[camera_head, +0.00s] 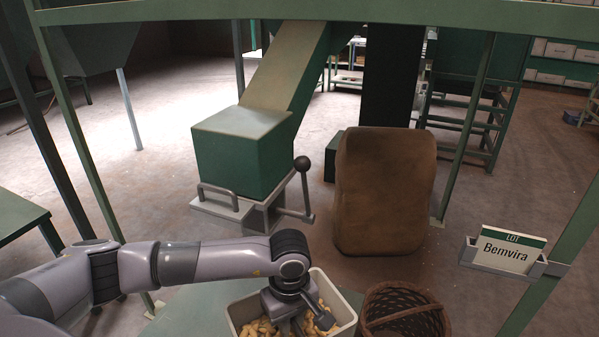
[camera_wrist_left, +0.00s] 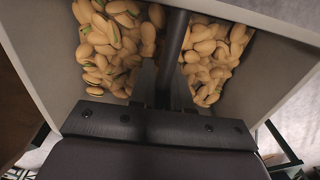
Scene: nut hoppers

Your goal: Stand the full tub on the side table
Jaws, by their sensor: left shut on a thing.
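The tub (camera_head: 340,298) is pale and rectangular, at the bottom middle of the head view. It is filled with tan pistachio nuts, which also show in the left wrist view (camera_wrist_left: 110,45). My left gripper (camera_head: 292,322) reaches down into the tub's opening from the left. In the left wrist view its fingers (camera_wrist_left: 164,82) are shut on a dark bar (camera_wrist_left: 179,35) that crosses the tub above the nuts. A green tabletop (camera_head: 190,312) lies below and left of the tub. I cannot tell whether the tub touches it. My right gripper is out of view.
A wicker basket (camera_head: 405,312) is close to the tub's right. Behind stand a green hopper spout (camera_head: 243,155) with a ball-topped lever (camera_head: 303,164) and a brown sack (camera_head: 385,190). A "Bemvira" sign (camera_head: 503,250) is at right. Another green surface (camera_head: 15,222) is at the left edge.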

